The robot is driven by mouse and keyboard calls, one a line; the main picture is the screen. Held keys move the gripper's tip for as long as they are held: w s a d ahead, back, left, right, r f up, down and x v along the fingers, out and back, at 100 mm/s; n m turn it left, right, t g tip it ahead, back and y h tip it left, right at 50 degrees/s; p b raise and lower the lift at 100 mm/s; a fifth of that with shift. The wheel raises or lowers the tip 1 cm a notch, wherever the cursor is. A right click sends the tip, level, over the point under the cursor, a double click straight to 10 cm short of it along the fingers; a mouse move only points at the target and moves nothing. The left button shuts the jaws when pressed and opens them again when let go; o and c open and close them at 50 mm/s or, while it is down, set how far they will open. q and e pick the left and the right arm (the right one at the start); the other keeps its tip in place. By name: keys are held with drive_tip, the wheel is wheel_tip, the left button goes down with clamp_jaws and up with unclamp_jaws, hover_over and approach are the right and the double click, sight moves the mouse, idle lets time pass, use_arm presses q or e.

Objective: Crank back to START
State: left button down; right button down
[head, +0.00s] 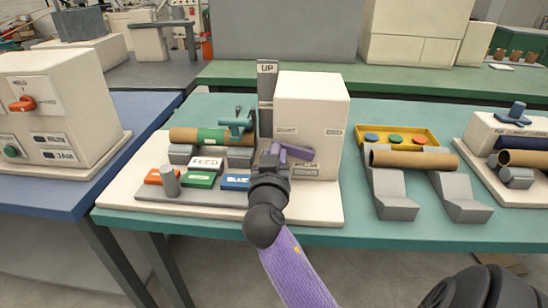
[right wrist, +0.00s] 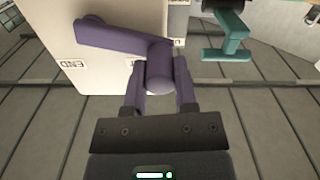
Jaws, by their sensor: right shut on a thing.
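The winder's white housing (head: 318,108) stands on the white base at the middle of the teal table. A purple crank (head: 296,152) sits on its front face, with its arm reaching left from the hub. In the right wrist view the crank arm (right wrist: 118,40) ends in a round purple handle (right wrist: 159,72). My right gripper (head: 272,158) is shut on that handle; in the right wrist view its fingers (right wrist: 160,95) lie on both sides of it. Small labels mark the housing face; one reads END (right wrist: 73,63) upside down. My left gripper is not in view.
Left of the crank are orange, green (head: 199,180) and blue (head: 235,180) buttons and a brown tube (head: 183,135) with a green band. A teal clamp (head: 238,122) is above it. To the right, another tube (head: 415,160) lies on grey V-blocks before a yellow tray (head: 433,133).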

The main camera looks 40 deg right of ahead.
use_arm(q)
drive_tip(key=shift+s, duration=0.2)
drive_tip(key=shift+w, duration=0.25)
use_arm(e)
drive_tip(key=shift+r+m, duration=0.25)
drive_tip(key=shift+m, duration=0.15)
drive_tip(key=shift+c, duration=2)
unclamp_jaws()
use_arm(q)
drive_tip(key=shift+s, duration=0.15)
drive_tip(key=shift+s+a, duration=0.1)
